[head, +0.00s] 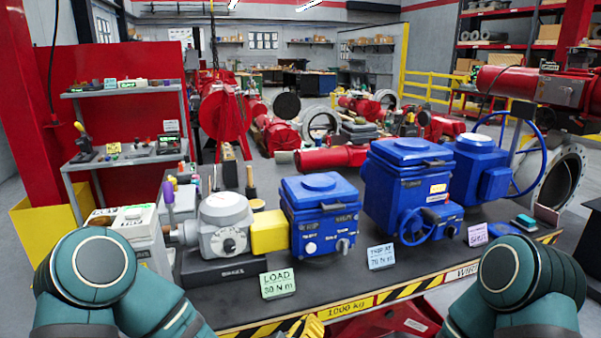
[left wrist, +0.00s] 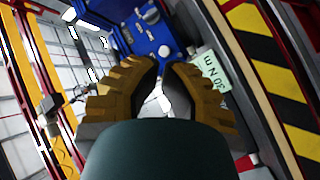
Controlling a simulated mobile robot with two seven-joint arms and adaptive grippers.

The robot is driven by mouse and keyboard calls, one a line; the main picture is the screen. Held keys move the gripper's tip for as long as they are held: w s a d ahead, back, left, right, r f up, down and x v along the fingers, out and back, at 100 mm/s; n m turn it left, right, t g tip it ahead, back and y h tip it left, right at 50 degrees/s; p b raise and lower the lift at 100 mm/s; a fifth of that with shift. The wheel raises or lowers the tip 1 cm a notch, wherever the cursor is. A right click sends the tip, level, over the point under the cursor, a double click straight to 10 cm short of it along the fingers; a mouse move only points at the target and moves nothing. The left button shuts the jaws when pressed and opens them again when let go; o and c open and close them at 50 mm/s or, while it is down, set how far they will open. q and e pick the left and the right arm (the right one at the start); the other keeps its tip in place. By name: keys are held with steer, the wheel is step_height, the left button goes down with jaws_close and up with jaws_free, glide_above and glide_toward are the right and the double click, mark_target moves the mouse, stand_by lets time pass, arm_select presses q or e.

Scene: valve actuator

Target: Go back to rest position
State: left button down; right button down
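My left gripper (head: 308,325) shows only in part at the bottom edge of the head view, low in front of the bench's striped edge. In the left wrist view its two ribbed yellow-brown fingers (left wrist: 163,68) lean toward each other with a narrow gap between the tips. I see nothing held between them, but cannot tell whether they are fully shut. A blue actuator (left wrist: 150,32) and the green load card (left wrist: 210,72) lie beyond the fingertips, apart from them. My right gripper is out of view; only part of my right arm shows at the lower right.
The workbench (head: 215,305) carries a grey unit (head: 222,222) with a yellow coupling (head: 270,232), a blue actuator (head: 320,215) beside it, and larger blue actuators (head: 405,185) to the right. Label cards stand along the front edge. A shelf rack (head: 128,90) stands at left.

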arm_select(q)
step_height(320, 180, down, 8)
steer(key=a+m+g, duration=0.1)
steer(key=m+g, duration=0.1)
steer(key=g, duration=0.2)
steer(key=s+a+f+m+g+y, duration=0.1)
steer(key=s+a+f+g+y, duration=0.1)
steer(key=s+a+f+g, duration=0.8)
steer(key=s+f, duration=0.4)
steer(key=f, duration=0.1)
steer(key=shift+s+a+m+y, duration=0.2)
steer(key=shift+s+m+y, duration=0.1)
steer(key=shift+y, duration=0.1)
